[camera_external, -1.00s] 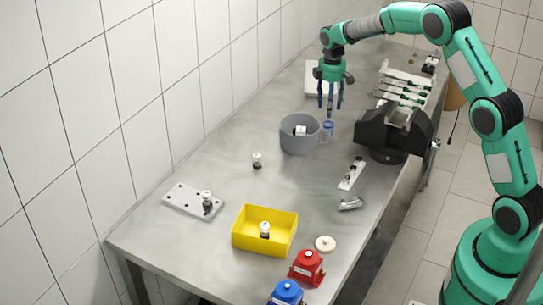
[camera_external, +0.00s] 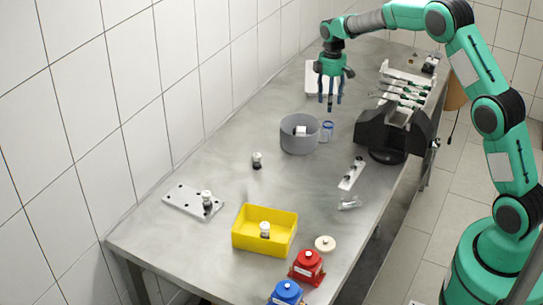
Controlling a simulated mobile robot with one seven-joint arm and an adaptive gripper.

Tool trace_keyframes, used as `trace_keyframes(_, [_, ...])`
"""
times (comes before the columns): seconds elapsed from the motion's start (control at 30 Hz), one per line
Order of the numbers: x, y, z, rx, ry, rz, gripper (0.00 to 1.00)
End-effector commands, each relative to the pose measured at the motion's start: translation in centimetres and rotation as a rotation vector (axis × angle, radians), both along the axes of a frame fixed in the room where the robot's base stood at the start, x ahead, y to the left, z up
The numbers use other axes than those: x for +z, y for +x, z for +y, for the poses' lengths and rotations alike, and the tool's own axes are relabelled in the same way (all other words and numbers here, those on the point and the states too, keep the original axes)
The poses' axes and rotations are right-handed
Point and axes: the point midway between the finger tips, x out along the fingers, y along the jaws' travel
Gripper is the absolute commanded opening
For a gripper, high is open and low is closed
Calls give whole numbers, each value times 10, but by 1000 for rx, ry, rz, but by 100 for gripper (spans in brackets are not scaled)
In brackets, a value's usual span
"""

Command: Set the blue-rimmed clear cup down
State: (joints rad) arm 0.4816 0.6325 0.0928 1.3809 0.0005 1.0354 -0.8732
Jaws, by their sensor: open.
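The blue-rimmed clear cup (camera_external: 326,132) stands upright on the metal table, just right of the grey round bin (camera_external: 299,148). My gripper (camera_external: 330,103) is above the cup, pointing down, with its fingers apart and nothing between them. A gap shows between the fingertips and the cup's rim.
A yellow bin (camera_external: 281,241) with a small part inside stands at the front. Red (camera_external: 307,268) and blue (camera_external: 287,293) units sit near the front edge. A black fixture (camera_external: 383,135) stands right of the cup. A perforated plate (camera_external: 181,203) lies front left. The table's middle is largely clear.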

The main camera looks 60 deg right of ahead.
Motion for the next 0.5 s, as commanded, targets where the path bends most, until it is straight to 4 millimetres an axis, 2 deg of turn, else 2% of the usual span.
trace_keyframes(0.17, [19, -3, 13, -6, -6, -12, 49])
trace_keyframes(0.27, [37, -7, 27, -16, -12, -24, 49])
trace_keyframes(0.5, [96, -28, 76, -50, -28, -67, 49])
